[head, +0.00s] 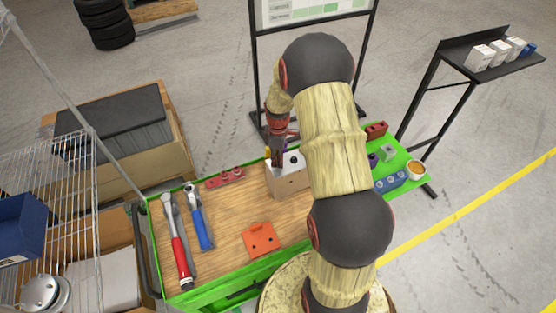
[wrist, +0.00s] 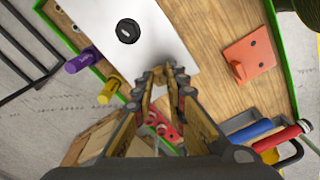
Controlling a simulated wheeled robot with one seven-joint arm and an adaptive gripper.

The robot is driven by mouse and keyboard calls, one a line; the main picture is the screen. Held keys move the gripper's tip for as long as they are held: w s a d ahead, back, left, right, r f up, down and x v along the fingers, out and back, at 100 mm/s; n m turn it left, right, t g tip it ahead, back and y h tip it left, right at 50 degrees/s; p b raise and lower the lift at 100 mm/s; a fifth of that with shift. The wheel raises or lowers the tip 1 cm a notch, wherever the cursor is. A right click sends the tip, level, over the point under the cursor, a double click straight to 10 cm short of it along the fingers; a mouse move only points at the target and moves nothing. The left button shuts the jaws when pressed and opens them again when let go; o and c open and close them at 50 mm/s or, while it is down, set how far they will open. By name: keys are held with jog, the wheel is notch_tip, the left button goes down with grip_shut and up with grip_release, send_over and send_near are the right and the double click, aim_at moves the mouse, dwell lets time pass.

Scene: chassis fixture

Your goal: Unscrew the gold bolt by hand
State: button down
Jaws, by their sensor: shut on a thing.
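My gripper (head: 277,162) points down at the left part of the top of a wooden block with a pale top plate (head: 289,184). In the wrist view its fingertips (wrist: 167,74) are close together at the edge of the pale plate (wrist: 165,40). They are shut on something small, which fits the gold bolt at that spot. A dark round hole or bolt head (wrist: 127,31) is in the plate beside the gripper.
Purple (wrist: 82,60) and yellow (wrist: 108,90) cylindrical pieces stand by the block. An orange bracket (head: 260,239), a red-handled wrench (head: 181,255), a blue-handled ratchet (head: 200,225) and a red rack (head: 224,177) lie on the green-edged bench. A blue holder (head: 391,181) and a cup (head: 416,170) are at right.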

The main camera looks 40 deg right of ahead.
jog(key=shift+s+a+f+n, duration=0.1)
jog(key=shift+s+n, duration=0.05)
jog(key=shift+n, duration=0.15)
jog(key=c, duration=1.8)
grip_release()
jog(key=shift+o, duration=0.4)
jog(key=shift+r+p, duration=0.75)
jog(key=shift+r, duration=0.6)
jog(key=shift+f, duration=0.1)
